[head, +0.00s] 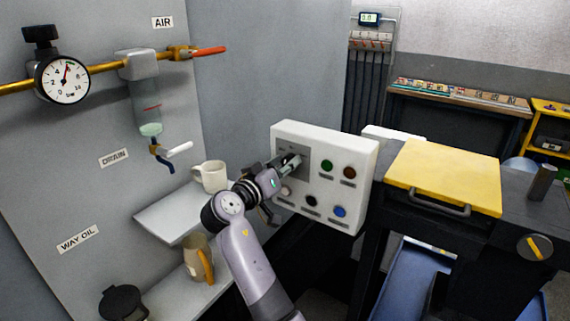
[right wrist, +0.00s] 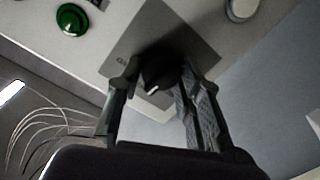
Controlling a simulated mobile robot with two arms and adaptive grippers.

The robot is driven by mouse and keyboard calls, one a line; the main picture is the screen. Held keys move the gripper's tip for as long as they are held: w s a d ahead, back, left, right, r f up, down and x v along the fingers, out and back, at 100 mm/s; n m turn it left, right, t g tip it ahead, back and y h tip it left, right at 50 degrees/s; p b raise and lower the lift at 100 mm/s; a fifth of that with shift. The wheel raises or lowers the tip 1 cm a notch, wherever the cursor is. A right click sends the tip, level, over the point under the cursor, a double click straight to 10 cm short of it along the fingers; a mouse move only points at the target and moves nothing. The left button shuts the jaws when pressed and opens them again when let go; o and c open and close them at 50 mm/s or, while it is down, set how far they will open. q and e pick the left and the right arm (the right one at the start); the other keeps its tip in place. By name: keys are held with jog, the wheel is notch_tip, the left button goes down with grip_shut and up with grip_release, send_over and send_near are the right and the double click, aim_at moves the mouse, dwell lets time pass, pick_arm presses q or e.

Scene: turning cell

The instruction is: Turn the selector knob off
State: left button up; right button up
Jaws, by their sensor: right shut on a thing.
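The selector knob (right wrist: 160,66) is black with a short white mark and sits on a grey plate (right wrist: 205,52) in the right wrist view. The plate is on the upper left of a white control box (head: 360,165) in the head view, where my gripper largely hides the knob. My right gripper (head: 287,163) reaches the plate from below left. In the right wrist view its two fingers (right wrist: 158,76) are on either side of the knob, shut on it. Lettering on the plate is too small or too covered to read. My left gripper is not in view.
The box also carries green (head: 326,165), brown (head: 349,173), black (head: 311,201) and blue (head: 339,211) buttons. A mug (head: 214,178) stands on a shelf left of my arm. A yellow-lidded machine part (head: 445,172) stands to the right. Loose wires (right wrist: 45,128) show in the wrist view.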

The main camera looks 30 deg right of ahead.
aim_at(284, 159)
jog(key=shift+r+n, duration=0.1)
jog(key=shift+n, duration=0.4)
jog(key=o, duration=1.2)
notch_tip(284, 159, up, 10)
jog(key=shift+f, duration=0.1)
